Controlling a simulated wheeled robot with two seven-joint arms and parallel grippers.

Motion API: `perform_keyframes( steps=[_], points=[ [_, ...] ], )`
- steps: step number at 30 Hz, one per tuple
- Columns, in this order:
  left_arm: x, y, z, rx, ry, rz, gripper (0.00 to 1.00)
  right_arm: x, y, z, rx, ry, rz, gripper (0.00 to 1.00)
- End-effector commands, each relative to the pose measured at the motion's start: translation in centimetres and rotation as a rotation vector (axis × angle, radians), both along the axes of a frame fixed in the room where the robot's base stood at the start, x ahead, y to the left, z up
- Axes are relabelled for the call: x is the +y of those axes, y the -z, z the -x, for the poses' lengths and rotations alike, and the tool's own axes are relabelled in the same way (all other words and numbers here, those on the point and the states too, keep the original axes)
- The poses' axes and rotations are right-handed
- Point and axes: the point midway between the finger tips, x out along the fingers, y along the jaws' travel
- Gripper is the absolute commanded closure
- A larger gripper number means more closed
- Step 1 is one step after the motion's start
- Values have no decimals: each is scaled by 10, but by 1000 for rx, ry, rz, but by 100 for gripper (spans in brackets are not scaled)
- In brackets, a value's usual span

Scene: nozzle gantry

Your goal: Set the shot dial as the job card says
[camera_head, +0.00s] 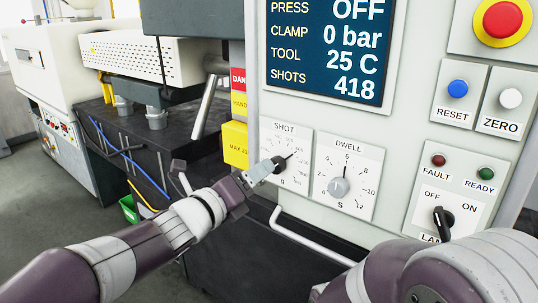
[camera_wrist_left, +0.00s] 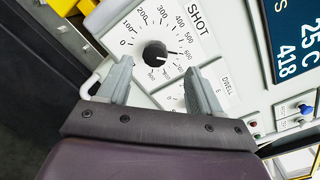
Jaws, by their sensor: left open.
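The SHOT dial (camera_head: 285,153) is on the left of the grey panel, partly covered by my left gripper in the head view. Its black knob (camera_wrist_left: 155,54) shows in the left wrist view, with a scale of hundreds around it. The knob's pointer reads past 500, near a mark I cannot read surely. My left gripper (camera_head: 268,168) is open in front of the dial. In the left wrist view its fingers (camera_wrist_left: 160,70) stand apart, just below the knob in the picture, without clear contact. No job card is recognisable. My right gripper is not in view.
The DWELL dial (camera_head: 339,187) is right of the SHOT dial. A display (camera_head: 330,50) above reads SHOTS 418. A lamp switch (camera_head: 443,219), RESET (camera_head: 458,89) and ZERO (camera_head: 510,98) buttons and a red stop button (camera_head: 502,18) are farther right. A white rail (camera_head: 310,240) runs below.

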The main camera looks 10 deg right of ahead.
Motion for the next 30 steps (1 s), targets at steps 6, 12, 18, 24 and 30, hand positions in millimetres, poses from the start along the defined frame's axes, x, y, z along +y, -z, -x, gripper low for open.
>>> perform_keyframes(
  steps=[6, 12, 18, 24, 30],
  points=[
    [-34, 4, -30, 1, -1, 1, 35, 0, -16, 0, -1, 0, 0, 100],
    [-44, 7, -39, 2, -2, 3, 35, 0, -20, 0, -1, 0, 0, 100],
    [-44, 9, -39, 2, -3, 2, 35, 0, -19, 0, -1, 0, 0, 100],
    [-44, 9, -39, 3, -4, 1, 90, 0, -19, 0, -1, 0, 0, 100],
    [-44, 9, -39, 7, -4, 5, 91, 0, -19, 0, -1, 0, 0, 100]
  ],
)
